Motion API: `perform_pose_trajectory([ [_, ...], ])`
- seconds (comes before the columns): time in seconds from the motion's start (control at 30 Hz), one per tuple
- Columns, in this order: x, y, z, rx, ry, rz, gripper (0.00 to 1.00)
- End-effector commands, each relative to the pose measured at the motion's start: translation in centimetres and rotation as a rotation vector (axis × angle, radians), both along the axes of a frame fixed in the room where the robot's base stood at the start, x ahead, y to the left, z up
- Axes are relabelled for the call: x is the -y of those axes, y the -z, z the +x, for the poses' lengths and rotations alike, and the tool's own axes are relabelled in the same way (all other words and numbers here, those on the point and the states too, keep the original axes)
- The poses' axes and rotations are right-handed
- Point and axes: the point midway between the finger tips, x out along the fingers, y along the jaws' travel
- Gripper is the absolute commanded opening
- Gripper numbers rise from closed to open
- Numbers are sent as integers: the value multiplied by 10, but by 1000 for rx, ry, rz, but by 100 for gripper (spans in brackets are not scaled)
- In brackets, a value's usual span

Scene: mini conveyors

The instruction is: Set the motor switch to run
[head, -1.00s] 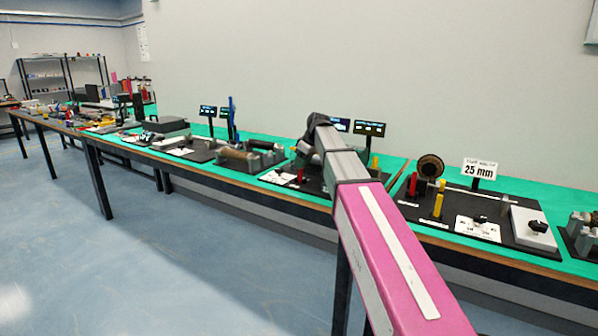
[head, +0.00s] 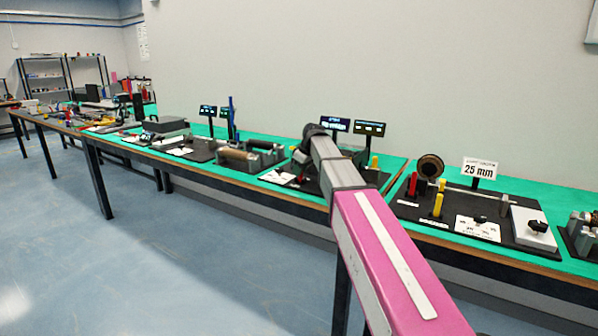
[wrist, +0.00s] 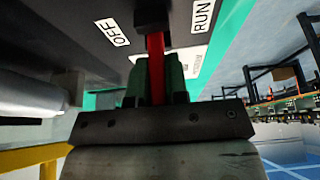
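In the wrist view a red switch lever (wrist: 155,68) comes out of a black block (wrist: 154,16) on a dark panel. The lever stands between an OFF label (wrist: 112,32) and a RUN label (wrist: 203,15), pointing toward my gripper. My gripper (wrist: 160,78) has its green fingers on both sides of the lever's end, with no clear gap between them and the lever. In the head view my arm hides the lever and my fingers.
A yellow bar (wrist: 38,158) and a grey cylinder (wrist: 28,96) lie at the left of the wrist view. In the head view, two displays (head: 369,128) stand behind my arm. A board with a 25 mm sign (head: 480,168) is to the right on the green-topped bench.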

Motion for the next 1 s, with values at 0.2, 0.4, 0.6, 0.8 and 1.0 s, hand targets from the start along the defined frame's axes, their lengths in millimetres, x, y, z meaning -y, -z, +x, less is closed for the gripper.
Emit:
perform_pose_trajectory([
  [0.2, -1, 0, -3, 25, 0, -17, 0],
  [0.4, -3, 1, -8, 109, -1, -72, 0],
  [0.6, -7, 3, -15, 243, -2, -161, 0],
  [0.8, -11, 6, -22, 396, -3, -264, 0],
  [1.0, -15, 10, -26, 533, -3, -355, 0],
])
